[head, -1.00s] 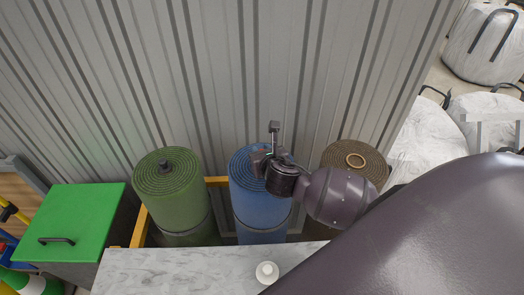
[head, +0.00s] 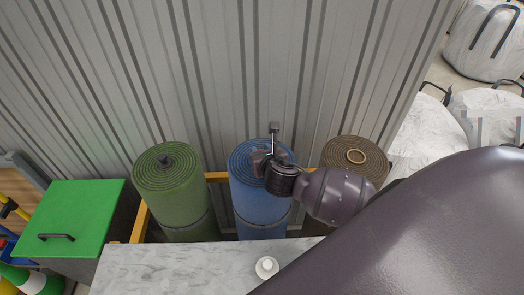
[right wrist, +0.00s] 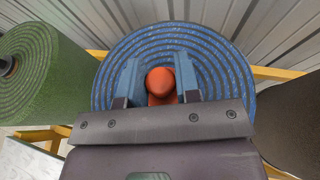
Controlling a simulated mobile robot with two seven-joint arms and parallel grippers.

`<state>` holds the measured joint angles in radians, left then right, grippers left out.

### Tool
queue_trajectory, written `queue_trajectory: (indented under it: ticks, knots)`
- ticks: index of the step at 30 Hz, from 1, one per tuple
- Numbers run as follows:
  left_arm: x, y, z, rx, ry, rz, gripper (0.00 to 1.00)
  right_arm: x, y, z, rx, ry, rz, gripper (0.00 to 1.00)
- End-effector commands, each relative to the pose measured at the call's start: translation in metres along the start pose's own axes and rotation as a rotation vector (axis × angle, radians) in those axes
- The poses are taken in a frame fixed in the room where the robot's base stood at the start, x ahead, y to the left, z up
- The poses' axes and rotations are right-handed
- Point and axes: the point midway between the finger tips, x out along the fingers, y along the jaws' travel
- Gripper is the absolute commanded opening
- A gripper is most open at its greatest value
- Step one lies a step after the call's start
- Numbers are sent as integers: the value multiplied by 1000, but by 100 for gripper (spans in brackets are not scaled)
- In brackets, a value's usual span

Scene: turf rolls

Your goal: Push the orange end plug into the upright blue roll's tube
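The upright blue roll (head: 260,208) stands in the middle of the row in the head view. Its spiral top also shows in the right wrist view (right wrist: 112,62). The orange end plug (right wrist: 160,84) shows between the fingers in the right wrist view, near the middle of the roll's top. My right gripper (right wrist: 159,80) has one finger on each side of it; whether both touch it is unclear. In the head view my right gripper (head: 262,160) is over the roll's top. The tube mouth is hidden, so the plug's depth cannot be told. My left gripper is not in view.
A green roll (head: 172,195) with a dark plug stands left, a brown roll (head: 340,152) with an open tube right. A yellow rack (head: 138,222) runs behind them, before a corrugated wall (head: 220,75). A marble-look counter (head: 180,270) with a small white object (head: 266,267) is in front.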

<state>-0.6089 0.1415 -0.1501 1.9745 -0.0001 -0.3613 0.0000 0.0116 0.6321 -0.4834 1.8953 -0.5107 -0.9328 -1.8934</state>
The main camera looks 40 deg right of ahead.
Motion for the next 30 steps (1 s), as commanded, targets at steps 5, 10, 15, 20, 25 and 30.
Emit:
queue_trajectory:
  ticks: [5, 10, 15, 20, 25, 30]
  knots:
    - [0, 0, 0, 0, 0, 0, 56, 0, 0, 1, 0, 0, 0, 56]
    - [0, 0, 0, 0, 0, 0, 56, 0, 0, 1, 1, 0, 0, 56]
    - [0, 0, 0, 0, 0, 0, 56, 0, 0, 0, 1, 0, 0, 56]
    - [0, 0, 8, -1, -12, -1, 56, -13, 0, 0, 0, 1, 1, 56]
    - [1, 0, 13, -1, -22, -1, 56, -44, 0, 0, 0, 0, 1, 56]
    - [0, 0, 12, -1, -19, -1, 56, -76, 0, 0, 1, 1, 2, 56]
